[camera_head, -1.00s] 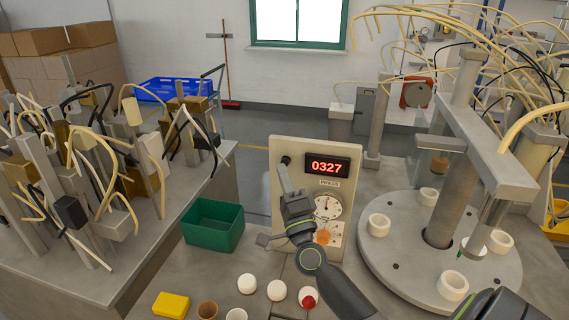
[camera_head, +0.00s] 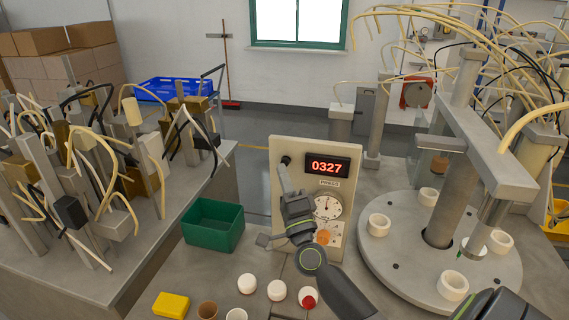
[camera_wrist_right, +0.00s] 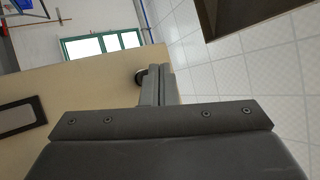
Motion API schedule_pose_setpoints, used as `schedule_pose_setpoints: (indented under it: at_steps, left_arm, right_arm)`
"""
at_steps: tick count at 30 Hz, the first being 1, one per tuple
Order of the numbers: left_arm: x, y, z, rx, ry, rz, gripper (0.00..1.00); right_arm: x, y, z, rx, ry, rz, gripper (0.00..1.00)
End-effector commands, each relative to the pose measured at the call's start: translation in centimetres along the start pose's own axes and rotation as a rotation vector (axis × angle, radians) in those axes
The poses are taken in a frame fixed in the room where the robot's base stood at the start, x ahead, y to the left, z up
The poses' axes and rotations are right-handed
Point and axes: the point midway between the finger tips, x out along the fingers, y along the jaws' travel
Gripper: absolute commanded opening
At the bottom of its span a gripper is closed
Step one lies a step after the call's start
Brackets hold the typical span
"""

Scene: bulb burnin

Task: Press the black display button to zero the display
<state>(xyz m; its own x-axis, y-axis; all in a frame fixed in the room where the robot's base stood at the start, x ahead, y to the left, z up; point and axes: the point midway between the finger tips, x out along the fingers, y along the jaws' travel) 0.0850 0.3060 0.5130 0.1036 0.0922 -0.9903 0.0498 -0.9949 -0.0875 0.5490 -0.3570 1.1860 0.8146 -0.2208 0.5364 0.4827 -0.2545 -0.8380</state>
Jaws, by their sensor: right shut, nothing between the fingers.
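The beige panel (camera_head: 347,185) stands upright on the bench, and its red display (camera_head: 327,166) reads 0327. The black button (camera_head: 286,160) is at the panel's upper left, left of the display. My right gripper (camera_head: 283,172) is shut and empty, its fingertips just below the button in the head view. In the right wrist view the closed fingers (camera_wrist_right: 158,84) partly overlap the button (camera_wrist_right: 139,77). I cannot tell whether they touch it. My left gripper is not in view.
A dial (camera_head: 327,206) sits below the display. A green bin (camera_head: 213,225) is left of the panel. A yellow block (camera_head: 171,305) and several small white-topped pieces lie in front. A round turntable (camera_head: 400,262) with white rings stands at the right.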

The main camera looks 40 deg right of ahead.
Motion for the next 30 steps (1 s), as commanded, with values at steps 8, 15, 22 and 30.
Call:
schedule_pose_setpoints:
  at_steps: [8, 15, 22, 30]
  left_arm:
    - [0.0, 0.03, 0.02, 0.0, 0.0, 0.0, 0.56]
    - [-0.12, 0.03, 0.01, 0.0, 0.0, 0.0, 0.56]
    - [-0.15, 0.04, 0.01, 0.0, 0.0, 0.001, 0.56]
    - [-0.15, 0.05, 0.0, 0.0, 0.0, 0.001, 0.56]
  right_arm:
    - [0.0, 0.0, 0.0, 0.0, 0.0, 0.0, 0.0]
    - [0.38, 0.21, -0.24, -0.002, -0.001, 0.0, 0.0]
    - [0.62, 0.39, -0.44, 0.0, 0.0, -0.001, 0.0]
    - [0.63, 0.42, -0.45, 0.0, 0.0, 0.0, 0.0]
